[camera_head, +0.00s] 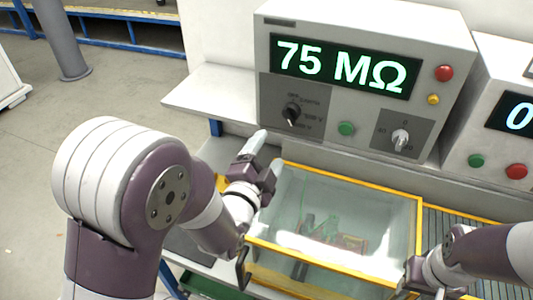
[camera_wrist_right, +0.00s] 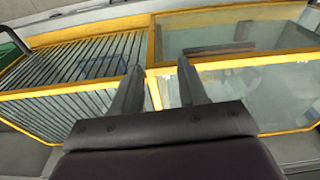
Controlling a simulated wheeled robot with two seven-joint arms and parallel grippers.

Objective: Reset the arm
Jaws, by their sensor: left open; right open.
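My left gripper (camera_head: 262,170) is in the head view, above the left edge of a glass-sided box and in front of the meter. Its jaws are open and I see nothing between them. My right gripper (camera_head: 424,284) is at the lower right of the head view, by the box's front right corner. In the right wrist view its two fingers (camera_wrist_right: 158,88) stand apart with nothing held, over the yellow frame where two boxes meet.
The yellow-framed glass box (camera_head: 413,222) holds small objects, partly blurred through the glass. A meter (camera_head: 262,58) reading 75 MΩ stands behind it. Another meter (camera_head: 482,130) stands at right. A ribbed, yellow-edged box (camera_wrist_right: 40,72) is left in the wrist view. Open floor lies far left.

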